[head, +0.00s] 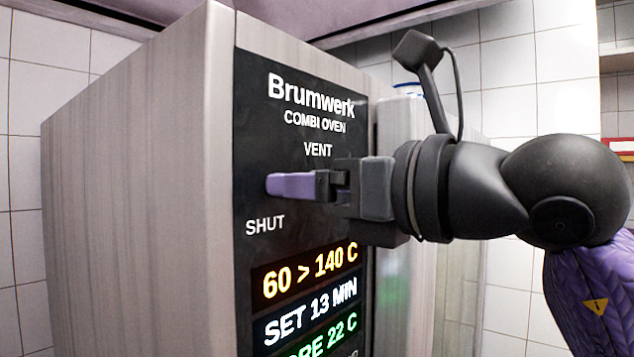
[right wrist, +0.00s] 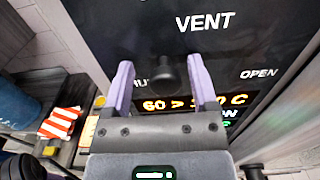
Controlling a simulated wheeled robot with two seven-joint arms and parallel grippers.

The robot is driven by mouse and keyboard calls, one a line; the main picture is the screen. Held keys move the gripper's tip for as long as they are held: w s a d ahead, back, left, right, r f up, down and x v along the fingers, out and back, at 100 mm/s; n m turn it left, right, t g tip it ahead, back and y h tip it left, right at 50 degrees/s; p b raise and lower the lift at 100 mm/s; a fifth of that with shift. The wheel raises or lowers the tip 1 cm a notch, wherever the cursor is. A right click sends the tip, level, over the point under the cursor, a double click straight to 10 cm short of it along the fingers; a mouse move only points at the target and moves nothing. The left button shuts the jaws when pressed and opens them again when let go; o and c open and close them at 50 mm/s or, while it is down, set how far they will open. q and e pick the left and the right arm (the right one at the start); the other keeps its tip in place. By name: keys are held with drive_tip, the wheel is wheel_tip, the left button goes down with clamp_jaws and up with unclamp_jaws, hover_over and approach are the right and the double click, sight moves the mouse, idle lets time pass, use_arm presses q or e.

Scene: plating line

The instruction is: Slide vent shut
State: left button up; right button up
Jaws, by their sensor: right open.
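The combi oven's dark panel (head: 300,120) carries the vent labels, VENT above and SHUT at lower left. In the right wrist view, the black vent knob (right wrist: 174,68) stands out from the panel (right wrist: 120,25), between a partly hidden SHUT label and OPEN at the right. My right gripper (head: 275,184) is at the panel, just above SHUT, and hides the knob in the head view. In the right wrist view, my right gripper (right wrist: 161,64) is open, its purple fingers on either side of the knob; I cannot tell whether either touches it. My left gripper is not in view.
A lit display (head: 310,275) sits below the vent on the panel. The oven's grey side wall (head: 135,190) fills the left. In the right wrist view, a red-and-white striped item (right wrist: 62,122) and a blue container (right wrist: 15,105) stand at the left.

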drive_tip(key=shift+d, duration=0.15)
drive_tip(key=b+v, duration=0.3)
drive_tip(key=v, duration=0.6)
drive_tip(key=shift+s+d, duration=0.25)
drive_tip(key=shift+s, duration=0.05)
